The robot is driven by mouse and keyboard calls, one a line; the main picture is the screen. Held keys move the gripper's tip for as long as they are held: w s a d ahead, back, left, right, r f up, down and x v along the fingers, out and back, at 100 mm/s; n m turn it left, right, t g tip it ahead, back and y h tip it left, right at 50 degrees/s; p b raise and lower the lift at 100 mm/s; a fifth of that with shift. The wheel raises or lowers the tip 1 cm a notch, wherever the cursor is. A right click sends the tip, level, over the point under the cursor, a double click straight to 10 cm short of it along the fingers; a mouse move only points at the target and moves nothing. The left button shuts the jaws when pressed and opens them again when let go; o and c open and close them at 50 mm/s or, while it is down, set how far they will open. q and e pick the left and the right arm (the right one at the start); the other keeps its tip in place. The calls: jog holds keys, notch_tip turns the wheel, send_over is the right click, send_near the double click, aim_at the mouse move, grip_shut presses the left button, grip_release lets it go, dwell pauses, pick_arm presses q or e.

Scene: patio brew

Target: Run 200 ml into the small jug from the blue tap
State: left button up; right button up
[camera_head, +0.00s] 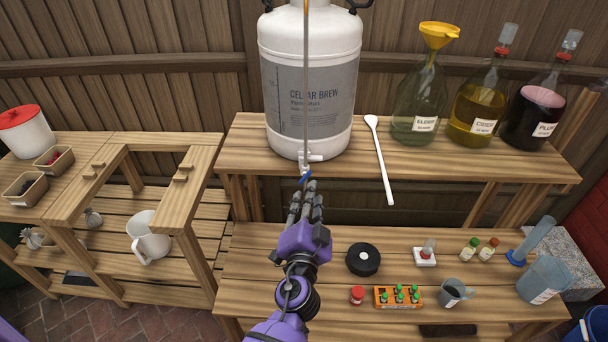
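A white keg labelled CELLAR BREW (310,70) stands on the upper shelf. Its white spigot with a blue lever, the blue tap (306,174), hangs over the shelf's front edge. My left gripper (306,190), purple with dark fingers, points up at the tap from just below and in front. Its fingertips are very near the blue lever; contact and finger gap are unclear. A small grey jug (452,294) with a handle stands on the lower bench at right. A larger clear jug (543,279) stands farther right. My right gripper is not in view.
A white jug (150,240) stands on the left rack. A white spoon (381,160) and labelled glass bottles (479,105) occupy the upper shelf.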

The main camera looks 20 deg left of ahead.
aim_at(306, 178)
pick_arm(q)
jog(key=shift+n+y, duration=0.6)
jog(key=shift+n, duration=0.3)
jog(key=x, duration=0.2)
jog(key=a+p+x, duration=0.1)
jog(key=x, duration=0.4)
jog(key=shift+a+f, duration=0.3)
jog(key=shift+w, duration=0.15)
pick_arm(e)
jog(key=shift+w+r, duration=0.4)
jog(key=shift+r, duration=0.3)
pick_arm(q)
grip_shut()
